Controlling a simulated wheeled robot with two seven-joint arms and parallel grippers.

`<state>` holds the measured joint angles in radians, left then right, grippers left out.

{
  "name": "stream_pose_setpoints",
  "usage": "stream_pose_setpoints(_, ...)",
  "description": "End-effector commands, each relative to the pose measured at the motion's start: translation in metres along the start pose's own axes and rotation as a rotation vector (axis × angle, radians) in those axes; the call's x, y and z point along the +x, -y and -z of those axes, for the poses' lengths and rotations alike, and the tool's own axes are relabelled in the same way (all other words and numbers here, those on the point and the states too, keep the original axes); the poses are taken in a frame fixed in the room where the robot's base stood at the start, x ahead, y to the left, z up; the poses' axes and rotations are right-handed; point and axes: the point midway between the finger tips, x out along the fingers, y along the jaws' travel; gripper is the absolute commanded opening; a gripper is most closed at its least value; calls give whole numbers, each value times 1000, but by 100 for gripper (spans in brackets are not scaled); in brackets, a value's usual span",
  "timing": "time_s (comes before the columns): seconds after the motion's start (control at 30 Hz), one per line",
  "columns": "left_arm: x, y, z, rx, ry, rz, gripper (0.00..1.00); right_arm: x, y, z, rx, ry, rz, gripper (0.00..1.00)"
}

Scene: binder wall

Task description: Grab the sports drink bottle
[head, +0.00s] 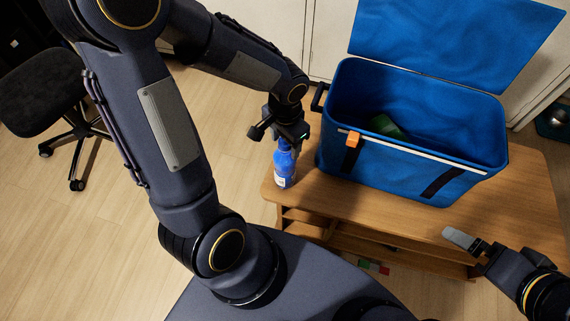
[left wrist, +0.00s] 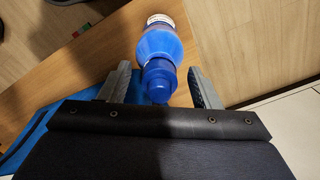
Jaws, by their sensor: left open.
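The sports drink bottle (head: 285,165) is blue with a white label and stands upright at the left end of the wooden table in the head view. My left gripper (head: 279,137) is over the bottle's top, with its arm coming from the left. In the left wrist view the bottle (left wrist: 159,50) lies between the two spread fingers of the left gripper (left wrist: 160,88), its blue cap nearest the palm. Gaps show on both sides of the cap. My right gripper (head: 461,239) is at the lower right, apart from the bottle; its jaw opening is unclear.
A large blue cooler box (head: 400,160) with its lid open stands on the wooden table (head: 350,205), close right of the bottle. A dark green item (head: 386,126) lies inside it. An office chair (head: 45,95) stands on the floor at left.

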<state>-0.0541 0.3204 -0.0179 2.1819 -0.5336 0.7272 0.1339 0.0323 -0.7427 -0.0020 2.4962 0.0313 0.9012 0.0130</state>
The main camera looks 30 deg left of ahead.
Motion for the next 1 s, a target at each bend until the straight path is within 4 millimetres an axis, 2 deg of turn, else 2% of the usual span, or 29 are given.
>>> stream_pose_setpoints(0.07, 6, 0, 0, 0, 0, -1, 57, 1, -1, -1, 0, 0, 0, 100)
stream_pose_setpoints(0.3, 6, 0, 0, 0, -1, -1, 56, 1, 0, -1, 0, 0, 0, 100)
stream_pose_setpoints(0.73, 5, 0, 0, 0, -1, -1, 0, 1, 0, -1, 0, 0, 0, 100)
stream_pose_setpoints(1.0, 5, 0, 1, 0, -3, 0, 0, 1, 0, 0, 0, 0, 0, 100)
